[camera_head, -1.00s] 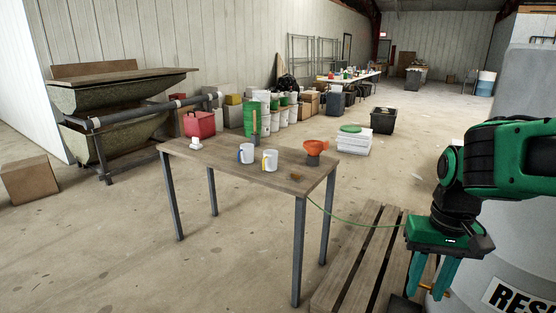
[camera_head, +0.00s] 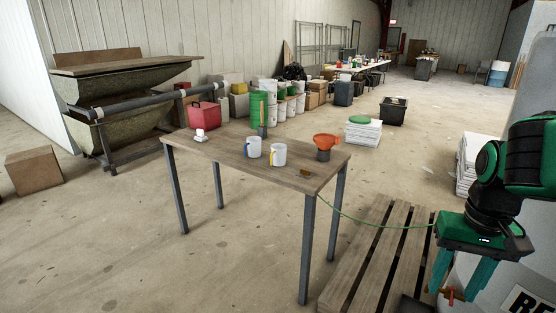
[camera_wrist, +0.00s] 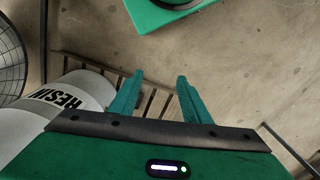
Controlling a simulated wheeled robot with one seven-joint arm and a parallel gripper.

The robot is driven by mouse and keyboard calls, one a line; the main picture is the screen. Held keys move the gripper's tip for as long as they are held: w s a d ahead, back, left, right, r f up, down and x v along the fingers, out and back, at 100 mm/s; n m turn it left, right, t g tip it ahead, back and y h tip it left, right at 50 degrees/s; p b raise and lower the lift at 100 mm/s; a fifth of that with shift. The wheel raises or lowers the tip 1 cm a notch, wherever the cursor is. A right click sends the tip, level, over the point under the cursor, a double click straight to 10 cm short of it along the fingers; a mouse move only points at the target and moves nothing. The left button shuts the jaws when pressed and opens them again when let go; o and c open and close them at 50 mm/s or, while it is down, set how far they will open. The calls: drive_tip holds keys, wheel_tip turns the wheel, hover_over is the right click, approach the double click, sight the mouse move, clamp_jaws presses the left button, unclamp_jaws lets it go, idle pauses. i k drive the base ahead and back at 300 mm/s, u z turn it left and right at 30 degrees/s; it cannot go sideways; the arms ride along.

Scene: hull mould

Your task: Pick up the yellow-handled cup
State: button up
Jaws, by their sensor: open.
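The yellow-handled cup (camera_head: 279,155) is white and stands upright on the wooden table (camera_head: 225,150). Its yellow handle is on its left side. A similar white cup with a blue handle (camera_head: 254,148) stands just to its left, close by. My gripper (camera_head: 457,287) is open and empty, pointing down at the lower right, well apart from the table and cups. In the wrist view my gripper (camera_wrist: 160,77) has its two green fingers spread, with slats and floor behind them. No cup shows in the wrist view.
An orange funnel-topped item (camera_head: 325,143) stands right of the cups. A small white object (camera_head: 200,135) sits at the table's left. A wooden pallet (camera_head: 375,250) lies between table and gripper. A grey resin drum (camera_wrist: 75,100) is close to my gripper. Floor left of the table is open.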

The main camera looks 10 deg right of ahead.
sight(279, 151)
drive_tip(key=u, duration=1.95)
drive_tip(key=i, duration=1.6)
drive_tip(key=z, duration=2.85)
